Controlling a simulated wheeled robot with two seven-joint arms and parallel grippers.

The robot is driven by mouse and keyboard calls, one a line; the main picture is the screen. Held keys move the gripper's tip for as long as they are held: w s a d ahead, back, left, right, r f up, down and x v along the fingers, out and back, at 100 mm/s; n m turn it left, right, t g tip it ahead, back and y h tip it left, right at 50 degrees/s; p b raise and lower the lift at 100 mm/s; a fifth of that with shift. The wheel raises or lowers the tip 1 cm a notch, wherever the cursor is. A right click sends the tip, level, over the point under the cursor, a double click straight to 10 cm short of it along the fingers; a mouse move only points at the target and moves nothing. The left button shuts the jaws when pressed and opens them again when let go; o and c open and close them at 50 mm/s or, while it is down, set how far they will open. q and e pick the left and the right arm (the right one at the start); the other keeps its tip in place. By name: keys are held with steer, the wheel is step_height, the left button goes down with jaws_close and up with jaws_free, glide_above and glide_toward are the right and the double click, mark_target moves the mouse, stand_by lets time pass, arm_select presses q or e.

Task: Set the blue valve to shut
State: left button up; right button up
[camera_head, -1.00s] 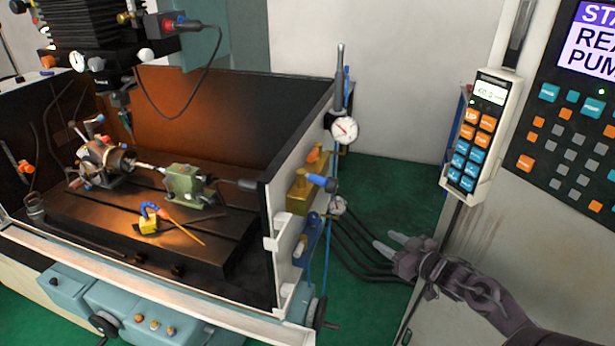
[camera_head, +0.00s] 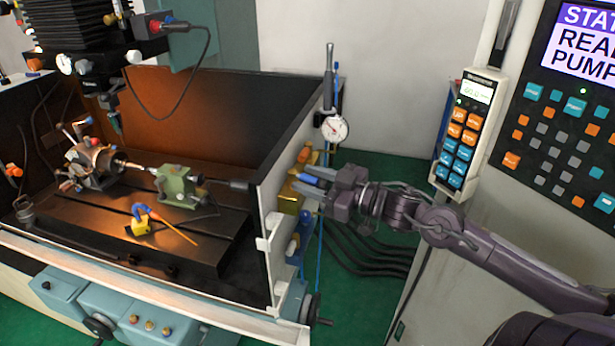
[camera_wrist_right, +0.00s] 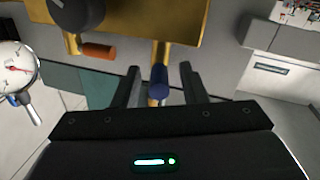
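The blue valve handle (camera_head: 309,179) sticks out from the brass block (camera_head: 289,200) on the machine's right side wall. In the right wrist view the blue handle (camera_wrist_right: 158,82) lies between my two fingers, on a brass stem below the brass block (camera_wrist_right: 185,22). My right gripper (camera_head: 317,183) is open around the handle, with gaps visible on both sides in the wrist view. Whether a finger touches it cannot be told. My left gripper is not in view.
An orange handle (camera_head: 304,155) sits close above the blue one; it also shows in the wrist view (camera_wrist_right: 97,50). A dial gauge (camera_head: 334,129) stands just above my right gripper. A pendant (camera_head: 466,130) hangs at the right. Black hoses (camera_head: 365,252) run below.

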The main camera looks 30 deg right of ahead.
steer(key=shift+w+a, duration=0.2)
steer(key=shift+w, duration=0.2)
steer(key=shift+s, duration=0.1)
jaws_close()
